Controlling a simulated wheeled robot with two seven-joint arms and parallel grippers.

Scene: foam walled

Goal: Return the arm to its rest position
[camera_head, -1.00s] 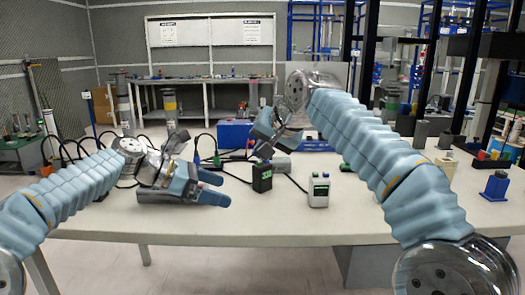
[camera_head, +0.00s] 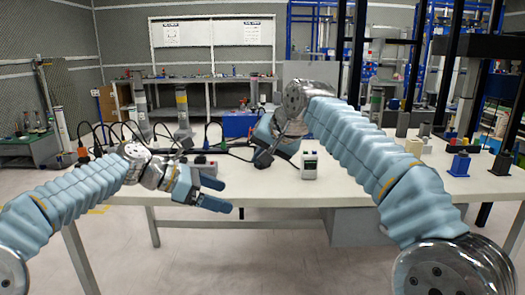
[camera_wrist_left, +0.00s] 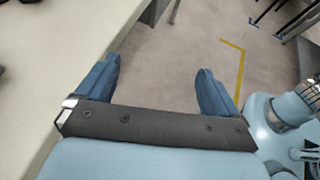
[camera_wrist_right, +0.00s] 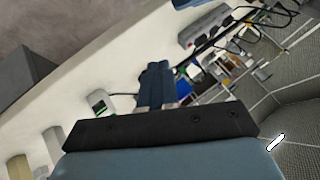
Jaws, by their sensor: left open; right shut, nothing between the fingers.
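My left gripper (camera_head: 224,195) is open and empty at the table's front edge. In the left wrist view its two blue fingers (camera_wrist_left: 160,78) are spread, with bare floor between them and the table edge to the left. My right gripper (camera_head: 264,154) hangs over the table in the middle of the head view, partly hidden behind its own wrist. In the right wrist view its fingers (camera_wrist_right: 156,75) are together with nothing between them. Both arms are bent and reach forward.
The white table (camera_head: 350,190) lies ahead. A small white device (camera_head: 309,164) stands on it just right of my right gripper. A blue box (camera_head: 238,123) and cables lie behind. A blue block (camera_head: 459,165) stands at the right. Floor in front is clear.

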